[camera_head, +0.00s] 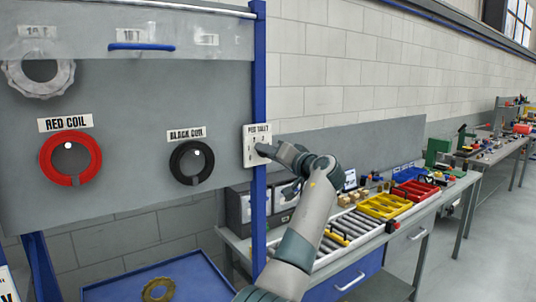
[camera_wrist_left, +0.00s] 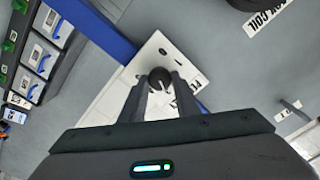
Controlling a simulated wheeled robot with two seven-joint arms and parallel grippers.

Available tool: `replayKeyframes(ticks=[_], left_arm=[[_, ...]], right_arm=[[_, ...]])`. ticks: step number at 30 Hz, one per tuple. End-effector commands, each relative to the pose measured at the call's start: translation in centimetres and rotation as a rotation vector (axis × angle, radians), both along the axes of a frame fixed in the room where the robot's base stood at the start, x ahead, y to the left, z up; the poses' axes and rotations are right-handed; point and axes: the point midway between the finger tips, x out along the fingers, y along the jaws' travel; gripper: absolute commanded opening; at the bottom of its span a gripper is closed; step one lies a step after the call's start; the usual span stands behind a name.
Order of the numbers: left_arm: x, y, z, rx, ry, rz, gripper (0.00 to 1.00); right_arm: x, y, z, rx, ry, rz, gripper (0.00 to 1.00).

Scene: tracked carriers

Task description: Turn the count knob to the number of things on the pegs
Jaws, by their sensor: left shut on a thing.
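The white PEG TALLY plate (camera_head: 250,145) is fixed on the blue post, with digits 1 and 2 readable in the head view. Its dark round knob (camera_wrist_left: 160,76) sits between the fingertips of my left gripper (camera_wrist_left: 160,92), which is shut on it. In the head view, the gripper (camera_head: 265,150) hides the knob and part of the plate; I cannot tell which number it points to. A red coil (camera_head: 45,160) hangs on the RED COIL peg, and a black coil (camera_head: 176,170) hangs on the BLACK COIL peg. My right gripper is not in view.
A grey ring (camera_head: 55,88) and a blue bar (camera_head: 141,47) show at the board's top. A brass ring (camera_head: 148,295) lies in the blue tray (camera_head: 190,270) below. A bench with yellow bins (camera_head: 384,206) and rollers stands to the right.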

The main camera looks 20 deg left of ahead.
Motion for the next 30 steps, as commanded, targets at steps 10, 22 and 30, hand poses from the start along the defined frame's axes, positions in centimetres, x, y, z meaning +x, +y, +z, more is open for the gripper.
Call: replayKeyframes(ticks=[10, 22, 30], left_arm=[[0.01, 0.04, 0.37, 0.015, 0.010, -0.002, 0.06], [0.01, 0.02, 0.21, 0.012, 0.011, -0.001, 0.47], [-0.28, -0.41, 0.02, 0.012, 0.011, 0.000, 0.47]], right_arm=[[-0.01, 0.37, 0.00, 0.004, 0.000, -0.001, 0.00], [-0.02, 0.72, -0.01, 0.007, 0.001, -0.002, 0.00], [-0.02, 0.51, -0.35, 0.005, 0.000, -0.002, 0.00]])
